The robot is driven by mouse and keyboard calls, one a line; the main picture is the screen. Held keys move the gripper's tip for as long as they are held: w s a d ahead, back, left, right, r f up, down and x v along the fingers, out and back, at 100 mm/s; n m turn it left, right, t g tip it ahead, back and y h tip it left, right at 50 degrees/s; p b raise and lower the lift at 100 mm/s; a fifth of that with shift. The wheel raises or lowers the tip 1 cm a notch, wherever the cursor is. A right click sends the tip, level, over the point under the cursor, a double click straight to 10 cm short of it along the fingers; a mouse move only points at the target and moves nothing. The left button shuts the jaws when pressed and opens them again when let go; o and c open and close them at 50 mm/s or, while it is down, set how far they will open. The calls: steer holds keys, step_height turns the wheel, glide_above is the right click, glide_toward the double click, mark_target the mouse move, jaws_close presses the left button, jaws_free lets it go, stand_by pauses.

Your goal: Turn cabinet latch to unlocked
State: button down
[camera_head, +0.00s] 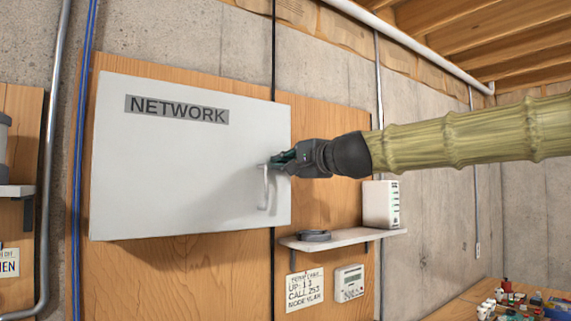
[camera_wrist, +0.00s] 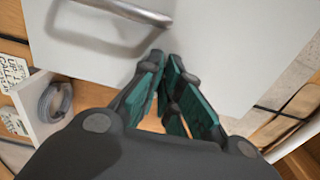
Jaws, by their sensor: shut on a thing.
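The white cabinet (camera_head: 190,170) marked NETWORK hangs on the wall with its door closed. A grey metal handle (camera_head: 265,188) is on the door's right side; it also shows in the wrist view (camera_wrist: 125,12). My gripper (camera_head: 275,160) reaches in from the right, at the door's right edge beside the handle's top. In the wrist view, its green-padded fingers (camera_wrist: 163,62) are close together at the door face, apart from the handle bar. The fingers are shut on the cabinet latch, which they hide, so its angle cannot be told.
Below right of the cabinet, a small shelf (camera_head: 345,238) bears a grey cable coil (camera_head: 314,236) and a white box (camera_head: 381,205). A black cable (camera_head: 273,262) runs down the wall behind the cabinet. A cluttered table (camera_head: 460,312) stands at lower right.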

steer(key=c, duration=1.6)
jaws_free()
steer(key=shift+c, duration=0.2)
steer(key=shift+s, duration=0.1)
steer(key=v, duration=1.2)
steer(key=shift+d, duration=0.15)
